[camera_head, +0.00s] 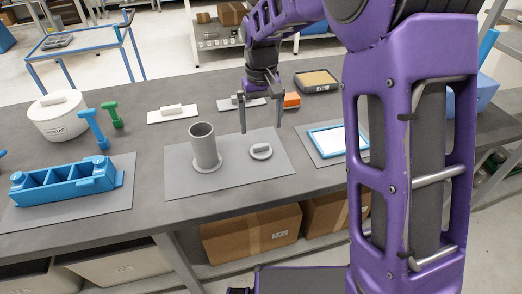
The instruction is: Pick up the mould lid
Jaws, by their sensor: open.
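The mould lid (261,152), a small round grey disc with a raised handle, lies flat on a grey mat (280,172) in the head view. An upright grey cylinder mould (205,148) with a round base flange stands to its left on the same mat, apart from it. My gripper (262,129) points down with its two thin fingers spread apart and nothing between them. In the picture its fingertips are just above the lid; the exact height over it is hard to tell.
Left are a blue three-part mould (65,184), a white lidded pot (58,118), and blue (94,128) and green (112,114) tools. A white float (172,113) lies behind. Right are a blue-framed tray (318,146), an orange block (291,100) and a filled black tray (318,88).

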